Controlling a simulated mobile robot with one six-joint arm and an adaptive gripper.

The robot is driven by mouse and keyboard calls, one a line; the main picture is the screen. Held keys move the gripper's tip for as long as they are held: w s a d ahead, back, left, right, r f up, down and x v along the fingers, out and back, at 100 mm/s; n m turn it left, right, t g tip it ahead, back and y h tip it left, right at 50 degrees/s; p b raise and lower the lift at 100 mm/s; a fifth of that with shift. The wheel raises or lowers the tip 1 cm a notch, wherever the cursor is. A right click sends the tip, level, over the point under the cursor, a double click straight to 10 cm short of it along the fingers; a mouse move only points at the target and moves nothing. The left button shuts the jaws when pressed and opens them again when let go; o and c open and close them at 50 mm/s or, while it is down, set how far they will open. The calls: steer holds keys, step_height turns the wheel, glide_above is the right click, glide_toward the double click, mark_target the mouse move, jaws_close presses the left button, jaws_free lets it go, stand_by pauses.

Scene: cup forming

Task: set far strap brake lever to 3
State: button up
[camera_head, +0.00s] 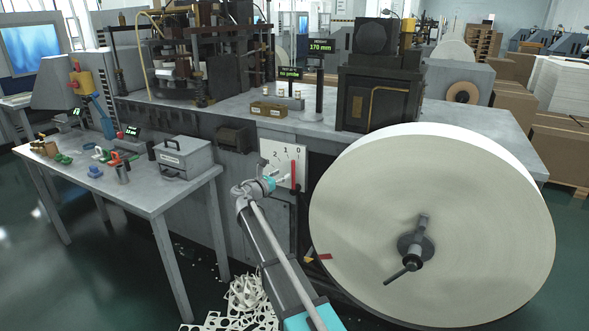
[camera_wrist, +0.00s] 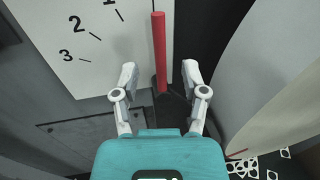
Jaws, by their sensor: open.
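A red lever (camera_head: 294,175) stands upright at a white scale plate (camera_head: 277,154) on the machine's front, near the 0 mark. The plate shows 0, 1 and 2 in the head view; 3 also shows on the plate in the wrist view (camera_wrist: 60,30). My gripper (camera_head: 284,174) is in front of the plate, beside the lever. In the wrist view my gripper (camera_wrist: 160,70) has its fingers spread, with the red lever (camera_wrist: 159,45) lying between them in the picture. I see no contact, and the depth between fingers and lever is unclear.
A large pale paper reel (camera_head: 370,215) with a dark hub stands close on the right. A grey side table (camera_head: 135,190) with tools and a metal box (camera_head: 184,157) stands on the left. Paper scrap (camera_head: 245,300) lies on the floor below my arm.

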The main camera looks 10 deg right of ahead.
steer(key=x, duration=0.7)
steer(key=shift+w+d, duration=0.15)
